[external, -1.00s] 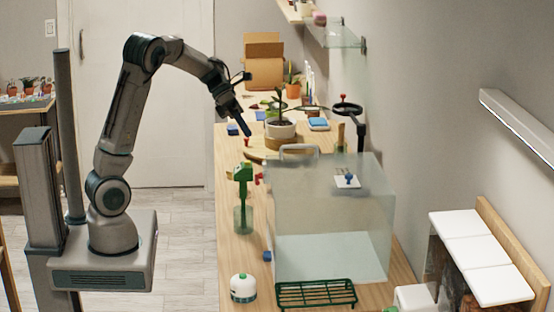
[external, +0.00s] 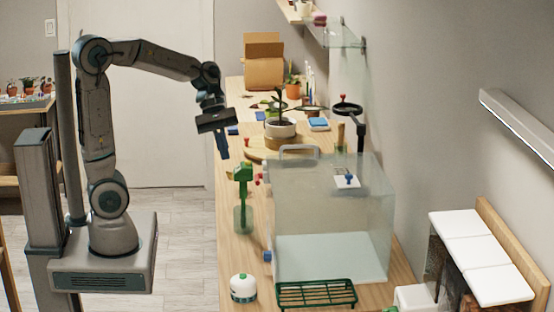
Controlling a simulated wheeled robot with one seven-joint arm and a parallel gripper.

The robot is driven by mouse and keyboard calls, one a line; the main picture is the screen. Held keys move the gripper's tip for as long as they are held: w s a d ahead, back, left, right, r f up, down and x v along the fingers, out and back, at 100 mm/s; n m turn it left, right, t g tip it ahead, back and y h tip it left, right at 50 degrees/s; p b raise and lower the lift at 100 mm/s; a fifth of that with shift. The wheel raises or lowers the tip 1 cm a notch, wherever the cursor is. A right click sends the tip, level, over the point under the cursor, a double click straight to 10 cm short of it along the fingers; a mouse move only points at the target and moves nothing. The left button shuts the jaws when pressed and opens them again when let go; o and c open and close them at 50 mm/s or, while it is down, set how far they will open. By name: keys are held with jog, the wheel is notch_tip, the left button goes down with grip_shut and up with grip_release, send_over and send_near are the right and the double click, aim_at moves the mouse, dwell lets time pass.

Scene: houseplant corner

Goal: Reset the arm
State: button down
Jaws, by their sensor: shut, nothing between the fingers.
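My gripper (external: 223,148) is at the end of my raised arm, over the left edge of the wooden bench in the external view. It points down with its fingers shut and holds nothing. It is left of the potted plant (external: 280,127) and does not appear to touch anything. My arm rises from its base, bends at the top and reaches across to the right.
The bench (external: 235,275) carries a clear glass case (external: 330,215), a green spray bottle (external: 243,190), a white-and-green round container (external: 243,288) and a green rack (external: 316,293). A cardboard box (external: 264,62) stands at the back.

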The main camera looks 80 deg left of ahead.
jog(key=s+d+f+m+y, duration=0.1)
jog(key=s+d+m, duration=0.3)
jog(key=m, duration=0.5)
jog(key=s+d+f+m+t+y, duration=0.1)
jog(key=s+d+m+y, duration=0.2)
jog(key=m, duration=0.6)
jog(key=shift+s+d+f+y, duration=0.25)
jog(key=shift+s+d+y, duration=0.2)
jog(key=shift+s, duration=0.4)
